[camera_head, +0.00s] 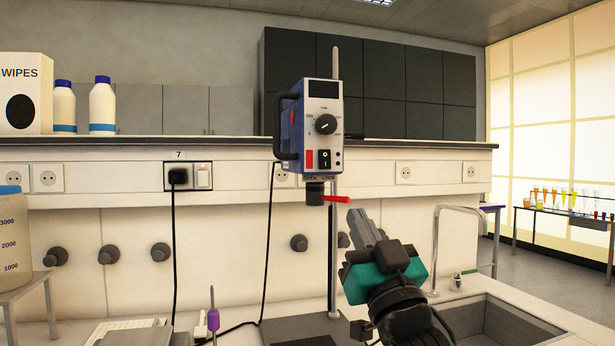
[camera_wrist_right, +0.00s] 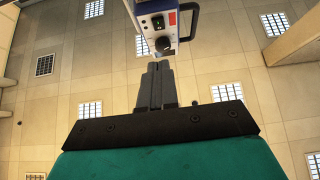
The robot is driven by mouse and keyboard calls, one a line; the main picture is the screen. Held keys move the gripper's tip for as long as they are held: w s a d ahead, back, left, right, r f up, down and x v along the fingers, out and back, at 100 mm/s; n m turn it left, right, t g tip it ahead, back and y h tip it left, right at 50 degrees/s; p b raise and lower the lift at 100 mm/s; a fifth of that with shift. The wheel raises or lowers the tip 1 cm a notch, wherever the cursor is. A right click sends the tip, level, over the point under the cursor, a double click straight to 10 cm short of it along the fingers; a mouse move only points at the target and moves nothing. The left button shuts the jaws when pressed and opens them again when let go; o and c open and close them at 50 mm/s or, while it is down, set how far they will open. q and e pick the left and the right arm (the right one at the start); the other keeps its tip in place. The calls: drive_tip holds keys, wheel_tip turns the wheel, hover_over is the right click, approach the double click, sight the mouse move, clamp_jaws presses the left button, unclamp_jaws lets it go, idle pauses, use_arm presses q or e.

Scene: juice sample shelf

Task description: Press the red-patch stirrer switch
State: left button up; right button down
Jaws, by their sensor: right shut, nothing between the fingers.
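The overhead stirrer (camera_head: 312,125) is a blue-sided box with a grey front, on a stand above the bench. Its front carries a black dial (camera_head: 325,124), a red patch (camera_head: 309,160) and, right of the patch, a black rocker switch (camera_head: 325,159). The right wrist view also shows the red patch (camera_wrist_right: 172,18) and the switch (camera_wrist_right: 158,22). My right gripper (camera_head: 361,222) is shut and empty, below and to the right of the stirrer, fingers pointing up. In the right wrist view its fingertips (camera_wrist_right: 154,66) appear apart from the front panel. My left gripper is out of view.
A red lever (camera_head: 336,199) sticks out under the stirrer, near my right fingers. A black cable (camera_head: 268,240) hangs left of the stand. A sink (camera_head: 490,318) with a tap lies at the right. A wall socket (camera_head: 188,177) marked 7 holds a plug.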

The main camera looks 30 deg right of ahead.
sight(325, 161)
drive_tip(key=shift+r, duration=0.55)
drive_tip(key=shift+r, duration=0.1)
drive_tip(key=shift+w+f+p+x, duration=0.3)
drive_tip(key=shift+f+p+x, duration=0.15)
drive_tip(key=shift+x, duration=1.7)
drive_tip(key=shift+w+f+p+x, duration=0.3)
drive_tip(key=shift+p+x, duration=0.3)
drive_tip(key=shift+x, duration=1.5)
drive_tip(key=shift+w+f+p+x, duration=0.25)
drive_tip(key=shift+f+p+x, duration=0.2)
drive_tip(key=shift+x, duration=1.7)
drive_tip(key=shift+d, duration=0.2)
